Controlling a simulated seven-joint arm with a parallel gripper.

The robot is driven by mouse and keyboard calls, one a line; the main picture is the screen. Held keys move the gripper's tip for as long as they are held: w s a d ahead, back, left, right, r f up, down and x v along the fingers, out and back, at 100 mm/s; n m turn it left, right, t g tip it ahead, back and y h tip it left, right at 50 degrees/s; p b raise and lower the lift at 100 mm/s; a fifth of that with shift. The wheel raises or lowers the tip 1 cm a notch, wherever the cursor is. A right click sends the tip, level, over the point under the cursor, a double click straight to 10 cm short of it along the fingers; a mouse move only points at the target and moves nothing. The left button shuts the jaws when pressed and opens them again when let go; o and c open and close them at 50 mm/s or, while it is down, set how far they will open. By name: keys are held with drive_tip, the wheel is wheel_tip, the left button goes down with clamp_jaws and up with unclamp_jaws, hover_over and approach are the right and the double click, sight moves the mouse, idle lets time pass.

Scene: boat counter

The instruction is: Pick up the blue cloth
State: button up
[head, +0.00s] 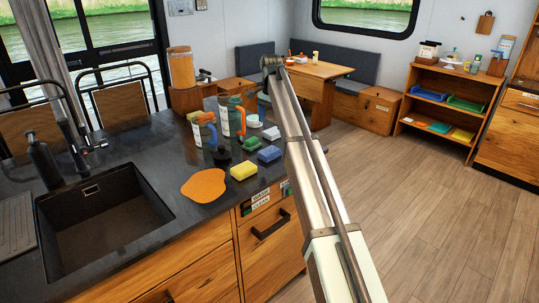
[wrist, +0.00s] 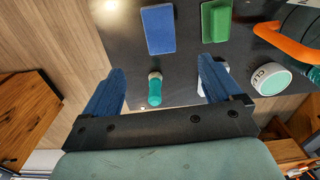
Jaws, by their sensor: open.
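The blue cloth shows as a flat blue block (head: 269,154) on the dark counter near its front edge in the head view. In the wrist view it is a blue rectangle (wrist: 158,29) at the top, beyond the fingertips. My gripper (wrist: 161,68) is open in the wrist view, with its two blue fingers wide apart and nothing held between them. The cloth lies ahead of the gap, apart from both fingers. In the head view my arm crosses the middle of the picture, and the gripper's fingers cannot be made out.
A green block (head: 249,142) and a yellow sponge (head: 244,171) lie close to the cloth. Labelled bottles (head: 204,132) stand behind. An orange mat (head: 204,185) and the sink (head: 100,220) are to the left. In the wrist view, a teal bottle (wrist: 155,90) shows between the fingers.

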sight(271, 150)
drive_tip(key=shift+m, duration=0.3)
wheel_tip(271, 150, down, 13)
drive_tip(key=shift+a+f, duration=0.1)
drive_tip(key=shift+f, duration=0.05)
idle(0.5)
drive_tip(key=c, duration=1.1)
drive_tip(key=shift+w, duration=0.1)
drive_tip(key=shift+c, duration=0.2)
wheel_tip(271, 150, up, 10)
